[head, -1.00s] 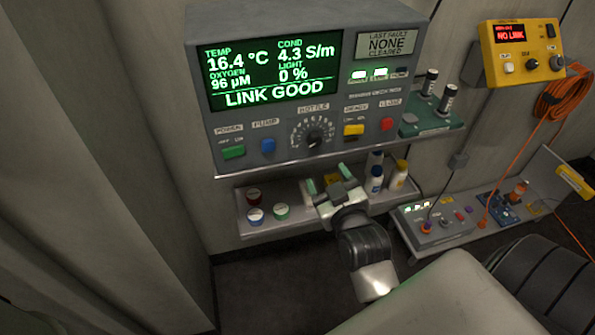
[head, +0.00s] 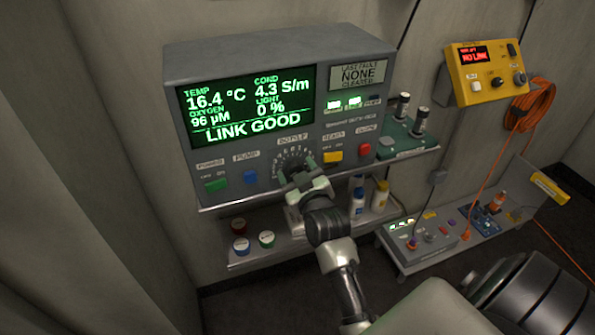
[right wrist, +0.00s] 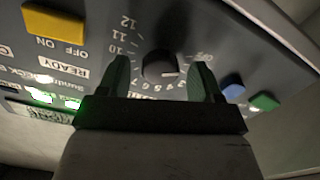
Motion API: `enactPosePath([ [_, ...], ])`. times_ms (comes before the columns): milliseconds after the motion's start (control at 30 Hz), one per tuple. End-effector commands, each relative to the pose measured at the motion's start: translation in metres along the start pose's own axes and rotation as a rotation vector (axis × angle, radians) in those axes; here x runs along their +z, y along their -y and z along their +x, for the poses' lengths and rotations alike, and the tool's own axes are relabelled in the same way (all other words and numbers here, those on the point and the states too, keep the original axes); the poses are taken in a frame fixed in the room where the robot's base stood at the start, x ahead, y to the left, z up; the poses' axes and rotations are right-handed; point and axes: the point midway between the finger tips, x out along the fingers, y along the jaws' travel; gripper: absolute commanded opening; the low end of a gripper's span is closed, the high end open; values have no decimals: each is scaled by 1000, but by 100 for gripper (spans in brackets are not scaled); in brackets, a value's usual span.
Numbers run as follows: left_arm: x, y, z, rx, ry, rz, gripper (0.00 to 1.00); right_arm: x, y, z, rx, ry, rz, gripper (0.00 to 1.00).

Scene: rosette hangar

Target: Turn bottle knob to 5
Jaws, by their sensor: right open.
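The bottle knob (right wrist: 160,67) is a dark round dial with a white pointer mark, set in a numbered ring on the grey control panel (head: 185,172). In the right wrist view its mark points right, toward the low-number and OFF side; I cannot read the exact number. My right gripper (right wrist: 161,62) is open, with one green finger on each side of the knob; contact is not clear. In the head view the right gripper (head: 298,172) covers most of the knob, below the BOTTLE label (head: 292,139). My left gripper is out of view.
Green (head: 215,185) and blue (head: 250,177) buttons lie left of the knob; yellow (head: 333,157) and red (head: 365,150) ones lie right. A shelf (head: 250,262) below holds jars and bottles. The screen (head: 246,107) reads LINK GOOD.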

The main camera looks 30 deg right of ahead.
Motion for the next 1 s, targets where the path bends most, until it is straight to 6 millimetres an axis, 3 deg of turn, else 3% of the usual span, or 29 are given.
enactPosePath([
  [200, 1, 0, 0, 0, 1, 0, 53, 0, 0, 0, 0, 0, 0, 64],
  [500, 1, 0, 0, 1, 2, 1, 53, 0, 0, 0, 0, 0, 0, 18],
  [533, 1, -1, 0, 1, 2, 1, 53, 0, 0, 0, 0, 0, 0, 16],
  [1000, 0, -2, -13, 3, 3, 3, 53, -2, -1, 0, 0, 2, 134, 16],
])
